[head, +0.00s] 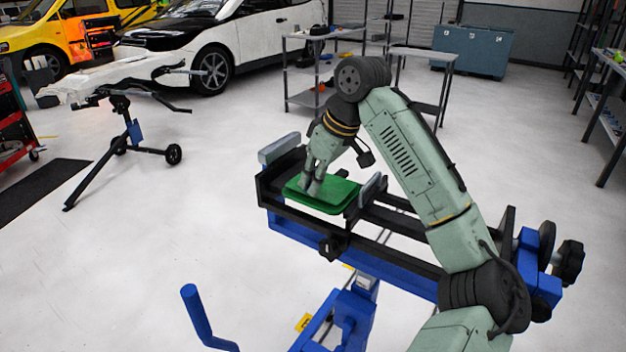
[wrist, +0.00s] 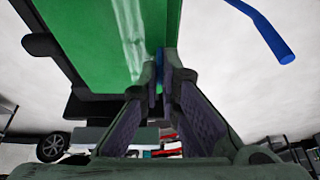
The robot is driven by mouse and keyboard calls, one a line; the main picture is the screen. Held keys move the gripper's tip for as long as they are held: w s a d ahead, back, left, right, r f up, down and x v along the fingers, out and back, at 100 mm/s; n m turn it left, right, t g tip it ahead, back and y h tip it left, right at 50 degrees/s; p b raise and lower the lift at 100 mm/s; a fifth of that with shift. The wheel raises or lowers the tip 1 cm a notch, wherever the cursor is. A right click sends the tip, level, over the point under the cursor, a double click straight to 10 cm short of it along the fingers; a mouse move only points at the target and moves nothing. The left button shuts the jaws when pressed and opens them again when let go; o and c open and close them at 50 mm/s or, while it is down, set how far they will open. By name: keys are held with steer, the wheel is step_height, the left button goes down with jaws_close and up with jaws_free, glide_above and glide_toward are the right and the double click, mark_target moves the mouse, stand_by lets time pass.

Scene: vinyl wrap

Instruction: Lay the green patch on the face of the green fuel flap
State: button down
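A green, glossy flat panel (head: 338,194), which looks like the fuel flap, lies level in the clamp of a work stand. My gripper (head: 313,188) points down at its left part in the head view, with the fingertips at or just above the surface. In the wrist view the green surface (wrist: 90,35) fills the upper left with a pale streak on it. My gripper's fingertips (wrist: 160,76) are close together at its right edge, with a narrow blue strip between them. I cannot make out a separate patch or tell whether the fingers grip one.
The blue and black clamp stand (head: 300,238) holds the panel between grey jaws. A blue handle (head: 195,310) sticks up at the front. Shelving (head: 310,75) and a white car (head: 215,40) are behind.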

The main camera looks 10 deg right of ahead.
steer(key=shift+f, duration=0.65)
stand_by(1.7)
steer(key=c, duration=1.7)
jaws_free()
steer(key=v, duration=1.2)
